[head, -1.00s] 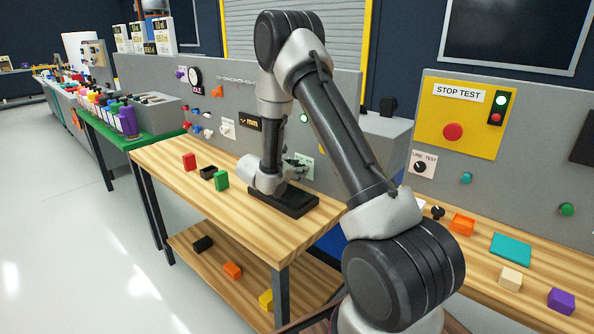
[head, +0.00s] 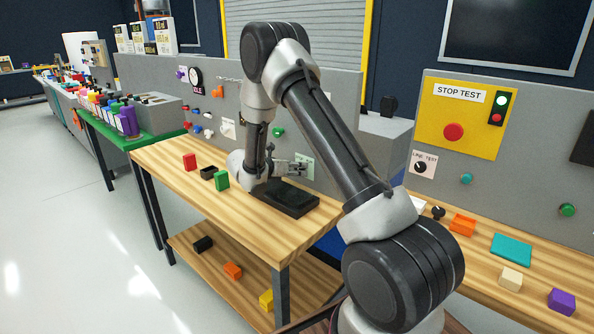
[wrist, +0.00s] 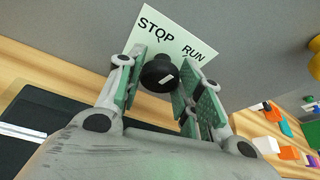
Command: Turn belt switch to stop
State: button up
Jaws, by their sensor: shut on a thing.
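The belt switch is a black round knob (wrist: 160,72) with a short white mark, on a pale plate (wrist: 172,32) lettered STOP at left and RUN at right. In the wrist view, my gripper (wrist: 164,80) has a green-padded finger on each side of the knob and is shut on it. I cannot tell for sure which word the mark points to. In the head view, my gripper (head: 297,169) reaches the pale plate (head: 307,160) on the grey panel, and the knob is hidden behind the fingers.
Other switches and a gauge (head: 196,77) are on the panel. Clear floor lies at left.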

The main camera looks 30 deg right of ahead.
jog(key=shift+n+g+h, duration=0.3)
jog(key=shift+n+g, duration=0.1)
jog(key=shift+n, duration=0.4)
jog(key=o, duration=1)
jog(key=shift+o, duration=0.2)
jog(key=v, duration=1.2)
jog(key=shift+w+a, duration=0.1)
jog(key=shift+w, duration=0.05)
